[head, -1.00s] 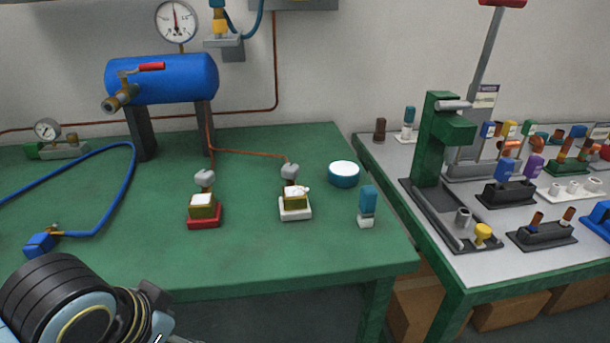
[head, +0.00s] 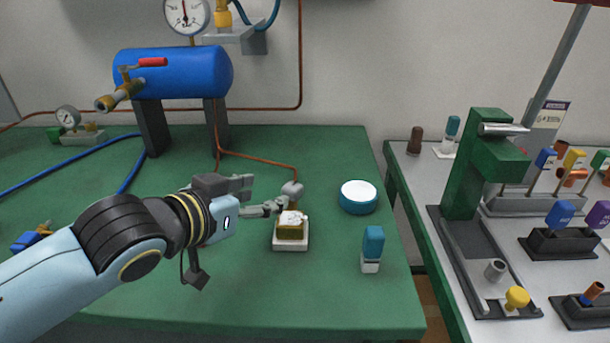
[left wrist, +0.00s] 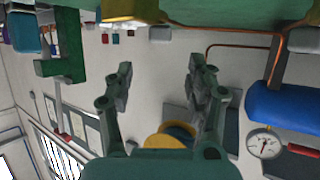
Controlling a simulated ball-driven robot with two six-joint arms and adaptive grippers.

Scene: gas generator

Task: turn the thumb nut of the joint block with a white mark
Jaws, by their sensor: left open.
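The joint block with the white base (head: 291,243) stands on the green table. It has a brass body (head: 291,231), a whitish top and a grey knob (head: 292,189) behind it at the end of a copper pipe. I cannot tell which part is the thumb nut. My left gripper (head: 266,193) is open, just left of this block's upper part, with its fingers pointing right. In the left wrist view its two fingers (left wrist: 160,66) stand apart with nothing held between them. A brass-coloured part (left wrist: 132,9) shows at that view's top edge. The red-based joint block is hidden.
A round teal tin with a white top (head: 358,197) and a teal-and-white block (head: 372,248) stand to the right. The blue tank (head: 173,73) is behind my arm. A second table holds a green press (head: 488,165).

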